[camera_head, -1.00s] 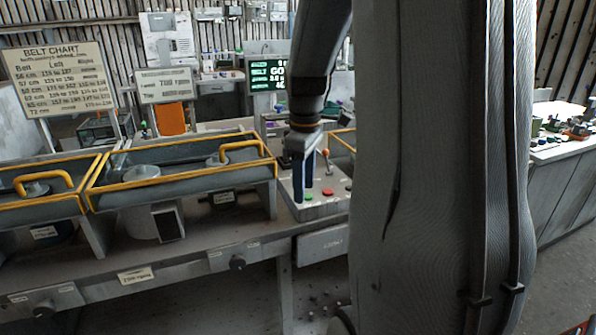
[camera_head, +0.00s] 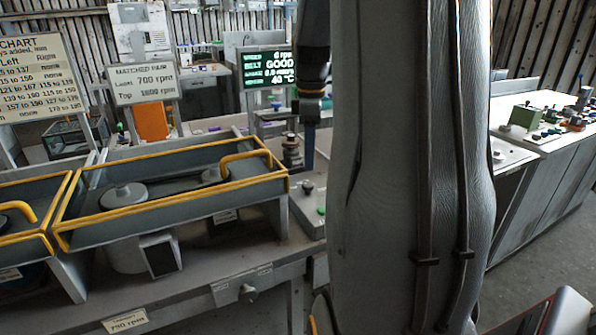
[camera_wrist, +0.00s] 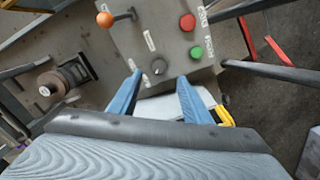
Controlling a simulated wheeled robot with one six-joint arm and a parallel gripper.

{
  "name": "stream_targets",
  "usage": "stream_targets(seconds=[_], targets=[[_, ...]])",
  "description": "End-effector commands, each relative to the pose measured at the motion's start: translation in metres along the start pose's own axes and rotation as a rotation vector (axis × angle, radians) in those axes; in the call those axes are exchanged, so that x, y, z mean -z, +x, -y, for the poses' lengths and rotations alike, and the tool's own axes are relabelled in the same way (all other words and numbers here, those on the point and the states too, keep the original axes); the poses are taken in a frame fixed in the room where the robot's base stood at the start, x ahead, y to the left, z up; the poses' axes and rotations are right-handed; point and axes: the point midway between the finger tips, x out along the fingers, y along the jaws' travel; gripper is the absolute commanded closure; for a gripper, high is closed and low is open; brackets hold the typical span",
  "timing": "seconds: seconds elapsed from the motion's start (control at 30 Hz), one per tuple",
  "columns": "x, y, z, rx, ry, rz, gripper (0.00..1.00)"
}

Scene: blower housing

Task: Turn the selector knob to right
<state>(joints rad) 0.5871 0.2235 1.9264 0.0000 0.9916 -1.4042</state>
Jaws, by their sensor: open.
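The selector knob (camera_wrist: 158,66) is a small dark round knob with a pale mark on the grey control panel (camera_wrist: 166,30). In the wrist view it appears just beyond and between my two blue fingertips. My gripper (camera_wrist: 160,78) is open with nothing between its fingers. The gap to the knob is hard to judge. In the head view my gripper (camera_head: 309,168) points down over the panel (camera_head: 302,205), beside a dark knob (camera_head: 307,187). My arm hides much of the panel there.
The panel also carries a red button (camera_wrist: 187,22), a green button (camera_wrist: 196,52) and an orange-tipped lever (camera_wrist: 105,19). A yellow-railed belt unit (camera_head: 170,190) stands left of the panel. Behind it is a lit screen (camera_head: 268,68). A side bench (camera_head: 550,130) stands at right.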

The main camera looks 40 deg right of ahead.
Motion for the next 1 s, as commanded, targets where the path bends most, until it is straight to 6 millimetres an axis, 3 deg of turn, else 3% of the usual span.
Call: stream_targets(seconds=[0.17, 0.6, 0.97, 1.0], targets=[[-0.003, 0.012, 0.000, 0.003, 0.006, 0.000, 0.56], [-0.004, 0.071, 0.000, 0.002, 0.008, 0.000, 0.56], [-0.003, 0.078, 0.000, 0.000, 0.006, 0.000, 0.56], [-0.003, 0.078, 0.000, 0.000, 0.006, 0.000, 0.59]])
